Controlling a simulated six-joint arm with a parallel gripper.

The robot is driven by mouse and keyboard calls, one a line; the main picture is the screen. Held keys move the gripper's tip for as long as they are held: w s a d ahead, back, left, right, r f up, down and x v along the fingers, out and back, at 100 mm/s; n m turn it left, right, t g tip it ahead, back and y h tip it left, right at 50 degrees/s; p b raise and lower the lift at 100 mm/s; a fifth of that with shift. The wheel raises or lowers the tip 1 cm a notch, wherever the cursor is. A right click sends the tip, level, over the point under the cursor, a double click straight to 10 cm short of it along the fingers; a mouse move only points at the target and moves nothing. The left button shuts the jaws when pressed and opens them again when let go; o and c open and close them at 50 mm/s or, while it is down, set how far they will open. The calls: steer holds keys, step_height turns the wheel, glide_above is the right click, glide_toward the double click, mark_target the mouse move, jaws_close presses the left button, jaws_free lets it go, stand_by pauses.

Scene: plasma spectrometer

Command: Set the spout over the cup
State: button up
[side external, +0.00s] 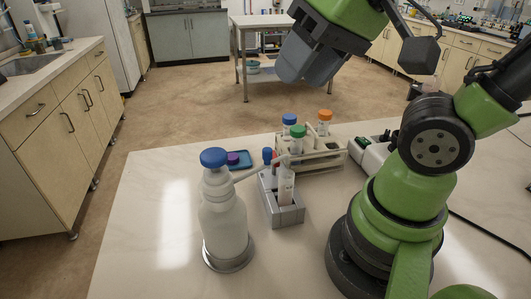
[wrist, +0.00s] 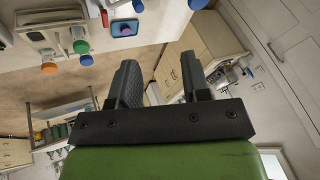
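A white bottle (side external: 225,225) with a blue cap (side external: 214,157) stands upright on a round grey base (side external: 231,262) on the white table. A pale spout (side external: 258,169) reaches right from it toward the grey tube rack (side external: 286,214); its exact tip is hard to tell. No cup is clearly identifiable; a small purple round piece (side external: 233,158) sits on a blue tray (side external: 241,163) behind the bottle, and also shows in the wrist view (wrist: 124,29). My gripper (side external: 304,72) is raised beyond the table's far edge, well apart from the bottle. In the wrist view its fingers (wrist: 160,78) are apart and empty.
A beige rack (side external: 322,160) with blue-, green- and orange-capped tubes stands behind the grey rack. A white device (side external: 370,155) sits right of it, near my arm's base. The table's left side is clear. Cabinets (side external: 62,130) and a metal cart (side external: 258,45) stand beyond.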

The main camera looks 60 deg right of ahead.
mark_target(267, 149)
steer(key=w+f+g+h, duration=0.1)
steer(key=w+f+g, duration=0.1)
steer(key=g, duration=0.1)
steer(key=w+f+m+g, duration=0.1)
steer(key=w+f+g, duration=0.1)
steer(key=w, duration=0.1)
steer(key=shift+w+d+f+m+g+h, duration=0.2)
steer(key=shift+f+m+g+h, duration=0.1)
steer(key=shift+g+h, duration=0.1)
step_height(267, 149, down, 10)
steer(key=shift+r, duration=0.1)
jaws_close()
